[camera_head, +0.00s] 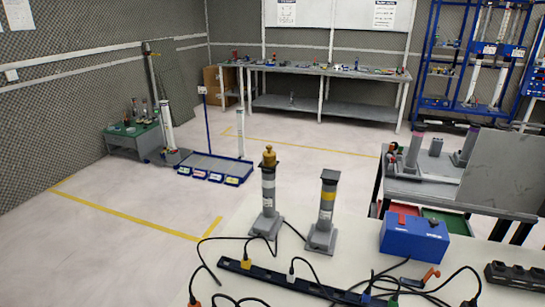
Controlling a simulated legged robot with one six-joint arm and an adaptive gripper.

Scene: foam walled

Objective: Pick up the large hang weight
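A brass-coloured weight (269,157) with a narrow knob on top looks like the hang weight. It sits upright on top of the left grey post (267,195), which has white bands and stands on the pale table in front of me. I see no second weight like it nearby, so its relative size cannot be told. My gripper is not in view.
A second grey post (326,215) with a yellow band stands to the right, with a gap between. A power strip (293,281) and loose black cables lie in front. A blue box (413,238) stands at right. A grey workbench (320,71) lines the far wall.

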